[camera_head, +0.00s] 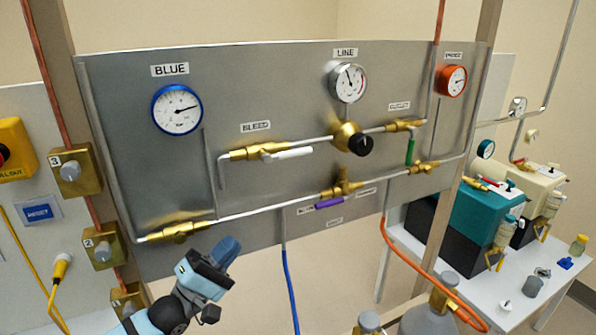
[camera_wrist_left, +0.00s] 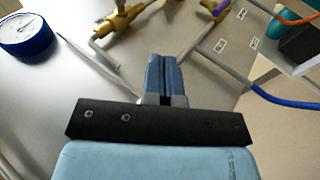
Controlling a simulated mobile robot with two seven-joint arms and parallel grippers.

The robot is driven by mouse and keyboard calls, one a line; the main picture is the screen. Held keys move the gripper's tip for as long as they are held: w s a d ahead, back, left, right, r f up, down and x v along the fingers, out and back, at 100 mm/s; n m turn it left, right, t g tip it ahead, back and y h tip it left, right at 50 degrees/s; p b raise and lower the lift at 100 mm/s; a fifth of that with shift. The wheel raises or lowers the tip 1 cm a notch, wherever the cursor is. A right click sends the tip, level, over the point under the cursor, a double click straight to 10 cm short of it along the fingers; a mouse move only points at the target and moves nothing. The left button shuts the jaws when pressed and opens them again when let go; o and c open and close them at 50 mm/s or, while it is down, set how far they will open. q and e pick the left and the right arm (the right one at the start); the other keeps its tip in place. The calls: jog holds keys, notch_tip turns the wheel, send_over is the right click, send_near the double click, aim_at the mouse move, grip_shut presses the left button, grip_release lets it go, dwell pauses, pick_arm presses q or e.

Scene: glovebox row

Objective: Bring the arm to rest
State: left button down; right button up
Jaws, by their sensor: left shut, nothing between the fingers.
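My left gripper (camera_head: 226,251) comes in from the lower left in the head view. It is in front of the lower left part of the grey metal panel (camera_head: 270,95), below the lower pipe and just right of the lower left brass fitting (camera_head: 178,230). In the left wrist view the gripper's blue fingers (camera_wrist_left: 160,75) are together with nothing between them. The panel lies behind them, with the blue-rimmed gauge (camera_wrist_left: 27,34) at the upper left. My right gripper is in neither view.
The panel carries a white-handled bleed valve (camera_head: 285,153), a black regulator knob (camera_head: 360,144), a green handle (camera_head: 410,151) and a purple handle (camera_head: 330,202). A blue hose (camera_head: 290,285) hangs right of my gripper. A white table (camera_head: 455,275) with teal equipment (camera_head: 485,215) stands at the right.

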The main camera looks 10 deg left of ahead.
pick_arm(q)
jog(key=s+f+m+g+y+p, duration=0.7)
jog(key=s+f+m+y+p, duration=0.3)
jog(key=s+f, duration=1.2)
jog(key=d+f+m+y, duration=0.1)
jog(key=m+y, duration=0.2)
jog(key=m, duration=0.1)
jog(key=shift+s+f+p, duration=0.2)
jog(key=shift+s+p, duration=0.15)
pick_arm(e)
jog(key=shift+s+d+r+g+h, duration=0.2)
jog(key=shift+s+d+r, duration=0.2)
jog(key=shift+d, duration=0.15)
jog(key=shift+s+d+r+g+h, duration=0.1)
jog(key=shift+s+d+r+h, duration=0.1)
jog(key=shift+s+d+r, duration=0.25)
